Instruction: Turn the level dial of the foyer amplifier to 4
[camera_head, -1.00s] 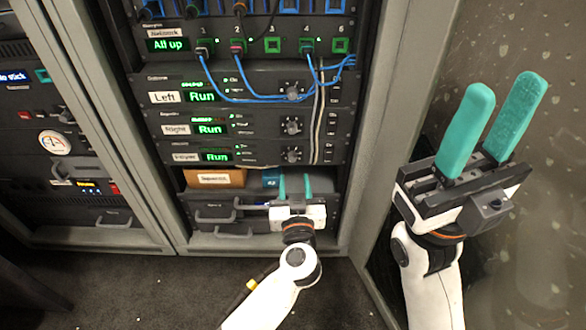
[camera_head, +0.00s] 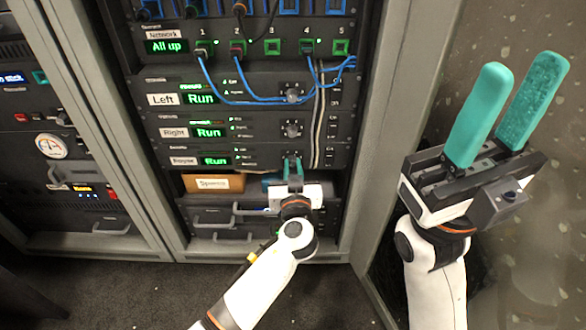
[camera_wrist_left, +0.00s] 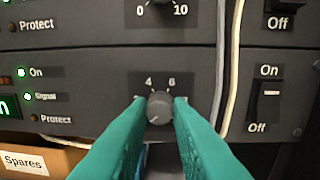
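The foyer amplifier (camera_head: 255,158) is the lowest of three similar units in the rack; its small label is blurred and its green display reads Run. Its level dial (camera_wrist_left: 160,107) is a dark round knob with 4 and 6 printed above it. A faint mark shows at its lower left; I cannot read the setting surely. My left gripper (camera_head: 293,163) is in front of this dial. In the left wrist view its teal fingers (camera_wrist_left: 159,104) stand on either side of the knob, open, with no clear contact. My right gripper (camera_head: 508,100) is open and empty at the right.
The Right amplifier's dial (camera_head: 292,129) is just above. Grey and white cables (camera_head: 317,120) hang close to the right of the dials. An On/Off switch (camera_wrist_left: 268,98) is beyond them. A Spares box (camera_head: 213,183) sits below left, above drawers with handles.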

